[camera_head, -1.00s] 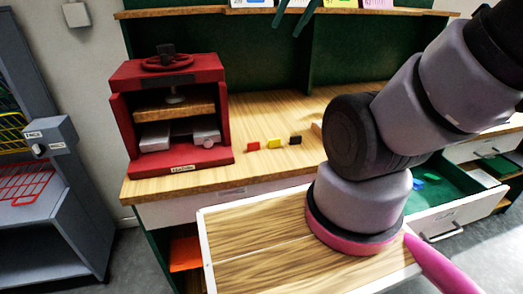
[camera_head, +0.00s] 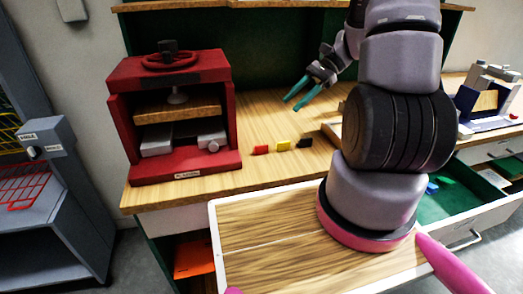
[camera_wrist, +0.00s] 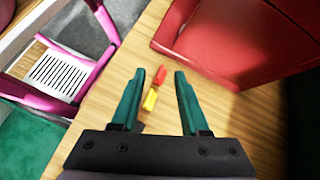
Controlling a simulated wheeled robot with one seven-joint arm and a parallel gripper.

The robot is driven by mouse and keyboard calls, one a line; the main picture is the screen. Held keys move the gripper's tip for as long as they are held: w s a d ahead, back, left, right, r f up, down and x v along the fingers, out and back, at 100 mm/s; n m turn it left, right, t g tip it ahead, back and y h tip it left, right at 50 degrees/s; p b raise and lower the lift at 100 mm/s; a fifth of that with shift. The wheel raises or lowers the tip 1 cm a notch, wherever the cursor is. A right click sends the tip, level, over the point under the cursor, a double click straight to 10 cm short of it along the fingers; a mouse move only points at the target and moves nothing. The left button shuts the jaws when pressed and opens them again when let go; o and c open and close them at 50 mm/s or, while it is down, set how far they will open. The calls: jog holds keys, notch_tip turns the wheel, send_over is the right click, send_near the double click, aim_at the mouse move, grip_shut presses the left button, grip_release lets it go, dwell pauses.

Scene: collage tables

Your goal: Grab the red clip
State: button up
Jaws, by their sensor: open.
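The red clip (camera_head: 261,150) lies on the wooden table, leftmost of a short row with a yellow clip (camera_head: 283,146) and a black clip (camera_head: 305,143). My gripper (camera_head: 294,105) is open and empty, with green fingers, above the table and behind the row in the head view. In the wrist view the red clip (camera_wrist: 160,75) lies beyond and between the open fingertips (camera_wrist: 158,71), with the yellow clip (camera_wrist: 150,99) nearer. The black clip is not clear in the wrist view.
A red press (camera_head: 172,115) stands on the table left of the clips. A green-lined open drawer (camera_head: 450,195) is at the right. A blue-and-grey device (camera_head: 488,100) sits at the back right.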

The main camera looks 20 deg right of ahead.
aim_at(266, 145)
jog(key=f+m+y, duration=0.1)
jog(key=f, duration=0.2)
jog(key=d+f+m+y, duration=0.1)
jog(key=f+m, duration=0.1)
jog(key=f, duration=0.1)
jog(key=d+f+m+t+y, duration=0.1)
jog(key=f, duration=0.2)
jog(key=shift+w+f, duration=0.2)
jog(key=shift+a+f+m, duration=0.1)
jog(key=shift+f+m, duration=0.2)
jog(key=x, duration=0.5)
jog(key=shift+a, duration=0.1)
jog(key=shift+w+x, duration=0.2)
jog(key=shift+x, duration=1.15)
jog(key=shift+w+x, duration=0.15)
jog(key=shift+x, duration=1.2)
jog(key=shift+f, duration=0.15)
grip_shut()
